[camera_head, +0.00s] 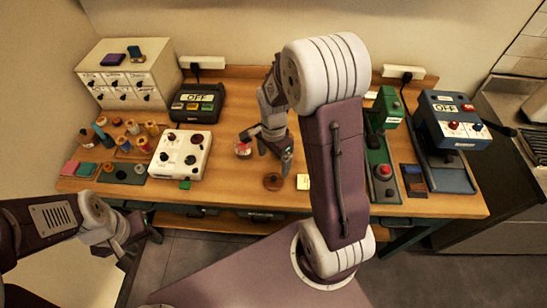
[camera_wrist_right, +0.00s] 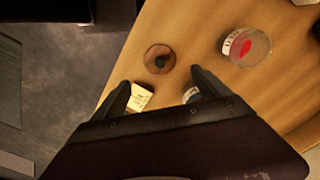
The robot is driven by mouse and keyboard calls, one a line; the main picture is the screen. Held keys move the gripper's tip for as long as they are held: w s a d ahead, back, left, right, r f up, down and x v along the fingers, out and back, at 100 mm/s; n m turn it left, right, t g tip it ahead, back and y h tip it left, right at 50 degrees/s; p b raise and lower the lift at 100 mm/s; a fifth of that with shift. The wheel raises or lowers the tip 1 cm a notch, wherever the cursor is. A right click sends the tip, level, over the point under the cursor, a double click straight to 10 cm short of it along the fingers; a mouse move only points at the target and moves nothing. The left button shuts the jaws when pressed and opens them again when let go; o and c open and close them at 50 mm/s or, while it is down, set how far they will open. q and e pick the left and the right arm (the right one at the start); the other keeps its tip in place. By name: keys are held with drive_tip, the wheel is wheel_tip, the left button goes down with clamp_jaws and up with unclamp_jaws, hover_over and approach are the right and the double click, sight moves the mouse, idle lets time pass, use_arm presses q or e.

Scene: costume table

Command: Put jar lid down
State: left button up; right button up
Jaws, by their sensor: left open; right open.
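A brown round lid with a dark knob (camera_head: 272,181) lies flat on the wooden table, near its front edge. It also shows in the right wrist view (camera_wrist_right: 158,59), just beyond my fingertips. A clear jar with a label and red contents (camera_head: 243,150) stands to the left of and behind the lid; the right wrist view shows it too (camera_wrist_right: 246,47). My right gripper (camera_head: 266,150) is open and empty above the table, apart from the lid. My left gripper (camera_head: 132,243) is at the lower left, open and empty, off the table's front edge.
A cream block (camera_head: 303,182) lies right of the lid. A white knobbed box (camera_head: 180,154), thread spools (camera_head: 132,127) and a drawer cabinet (camera_head: 128,75) stand left. A green machine (camera_head: 383,110) and blue device (camera_head: 452,120) stand right. Bare wood surrounds the lid.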

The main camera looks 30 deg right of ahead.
drive_tip(key=s+a+r+n, duration=0.1)
drive_tip(key=s+a+n, duration=0.1)
drive_tip(key=s+n, duration=0.2)
drive_tip(key=s+a+r+n+t, duration=0.1)
drive_tip(key=s+n, duration=0.3)
drive_tip(key=n, duration=0.6)
drive_tip(key=shift+s+a+r+n, duration=0.2)
drive_tip(key=shift+a+n, duration=0.2)
drive_tip(key=shift+a, duration=0.4)
